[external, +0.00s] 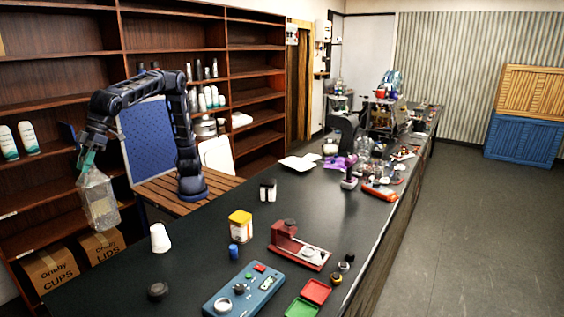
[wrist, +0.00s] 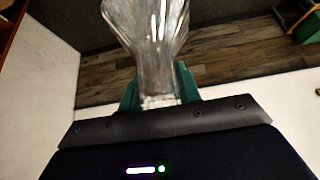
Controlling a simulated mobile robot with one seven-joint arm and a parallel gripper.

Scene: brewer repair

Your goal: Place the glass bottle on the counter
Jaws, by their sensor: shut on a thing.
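The glass bottle (external: 99,200) is clear and hangs from my gripper (external: 88,160) at the left of the external view, tilted slightly, its base toward the bottom. My gripper is shut on the neck of the bottle. In the wrist view the clear bottle (wrist: 148,30) extends away from the green fingers of my gripper (wrist: 158,92). The dark counter (external: 200,235) runs from the lower left to the back. In the external view the bottle appears left of the counter's near left edge; its exact height above or beside it is hard to tell.
A white cup (external: 160,238) and a dark round knob (external: 158,290) stand on the counter near the bottle. Shelves (external: 60,110) stand behind. Bare counter lies around the cup.

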